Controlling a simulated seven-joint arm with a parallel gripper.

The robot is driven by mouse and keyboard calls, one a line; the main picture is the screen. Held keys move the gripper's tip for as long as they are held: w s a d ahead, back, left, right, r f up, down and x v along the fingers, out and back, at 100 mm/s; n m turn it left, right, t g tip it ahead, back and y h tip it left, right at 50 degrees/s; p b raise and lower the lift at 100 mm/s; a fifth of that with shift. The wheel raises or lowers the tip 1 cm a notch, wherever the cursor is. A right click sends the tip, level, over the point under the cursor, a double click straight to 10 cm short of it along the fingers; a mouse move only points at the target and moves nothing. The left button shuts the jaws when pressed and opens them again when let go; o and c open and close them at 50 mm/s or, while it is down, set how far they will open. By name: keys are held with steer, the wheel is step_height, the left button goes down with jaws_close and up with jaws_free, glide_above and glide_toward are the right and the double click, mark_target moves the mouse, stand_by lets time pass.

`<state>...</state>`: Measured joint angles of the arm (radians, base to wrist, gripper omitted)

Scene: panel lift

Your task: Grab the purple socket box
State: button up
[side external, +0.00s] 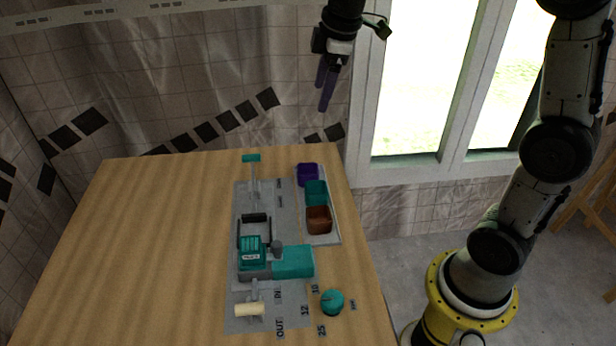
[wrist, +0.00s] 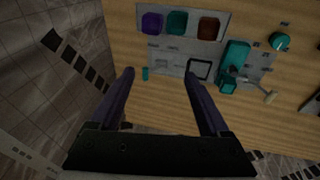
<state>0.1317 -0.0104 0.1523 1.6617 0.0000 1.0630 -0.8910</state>
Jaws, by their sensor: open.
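The purple socket box (side external: 307,174) sits at the far end of a row of three boxes on a pale tray, near the table's far right corner. In the wrist view the purple box (wrist: 152,23) is at the top, leftmost in the row. My gripper (side external: 325,92) is high above the table's far edge, fingers pointing down, well apart from the box. In the wrist view its two dark purple fingers (wrist: 160,73) are spread with nothing between them.
A teal box (side external: 316,193) and a brown box (side external: 319,220) share the tray (side external: 331,239). The table's left half (side external: 140,250) is clear.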

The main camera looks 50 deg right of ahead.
steer(key=w+d+f+g, duration=0.1)
steer(key=w+d+f, duration=0.2)
steer(key=w+f, duration=0.25)
steer(key=g, duration=0.2)
glide_toward(314, 169)
steer(key=s+a+f, duration=0.1)
steer(key=a+f, duration=0.1)
steer(key=shift+s+d+f, duration=0.1)
steer(key=shift+f, duration=1.4)
steer(key=shift+s+d+f, duration=0.1)
steer(key=shift+f, duration=1.4)
steer(key=c, duration=1)
steer(key=shift+r, duration=0.1)
